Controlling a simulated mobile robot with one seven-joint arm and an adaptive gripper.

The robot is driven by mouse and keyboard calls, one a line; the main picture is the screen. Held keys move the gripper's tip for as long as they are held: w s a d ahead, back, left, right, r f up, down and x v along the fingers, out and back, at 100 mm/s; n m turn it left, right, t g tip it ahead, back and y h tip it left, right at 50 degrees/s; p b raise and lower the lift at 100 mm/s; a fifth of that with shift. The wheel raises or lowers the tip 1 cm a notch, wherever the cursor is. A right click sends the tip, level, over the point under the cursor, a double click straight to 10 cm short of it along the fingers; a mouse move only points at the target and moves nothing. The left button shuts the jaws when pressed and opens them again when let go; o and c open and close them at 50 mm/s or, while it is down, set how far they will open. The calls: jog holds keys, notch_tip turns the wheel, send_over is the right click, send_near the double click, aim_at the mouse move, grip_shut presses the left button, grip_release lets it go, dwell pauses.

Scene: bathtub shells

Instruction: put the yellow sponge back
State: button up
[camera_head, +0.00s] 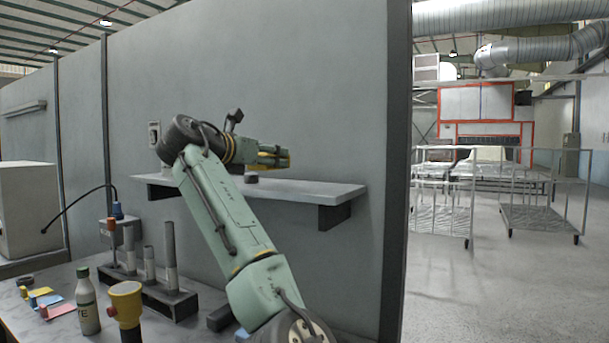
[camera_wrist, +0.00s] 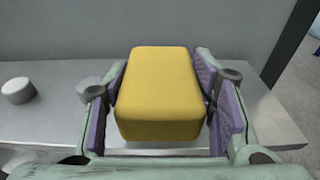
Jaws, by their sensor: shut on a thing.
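The yellow sponge (camera_wrist: 158,88) is a block with rounded edges, held between the purple pads of my gripper (camera_wrist: 163,108) in the wrist view. In the head view my gripper (camera_head: 275,155) is above the grey wall shelf (camera_head: 315,190), and only a little yellow of the sponge (camera_head: 284,163) shows there. The shelf also shows beneath the sponge in the wrist view (camera_wrist: 55,122). I cannot tell how large the gap between sponge and shelf is.
A pale round knob (camera_wrist: 17,90) shows at left in the wrist view. The workbench below holds a bottle (camera_head: 88,305), a yellow-topped cup (camera_head: 126,302) and a rack of grey tubes (camera_head: 168,300). The shelf's right end is clear.

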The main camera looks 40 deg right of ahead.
jog(key=p, duration=0.2)
send_over(303, 187)
jog(key=shift+s+a+f, duration=0.15)
jog(key=shift+f, duration=2)
jog(key=shift+f, duration=0.1)
jog(key=o, duration=1.1)
jog(key=shift+c, duration=0.2)
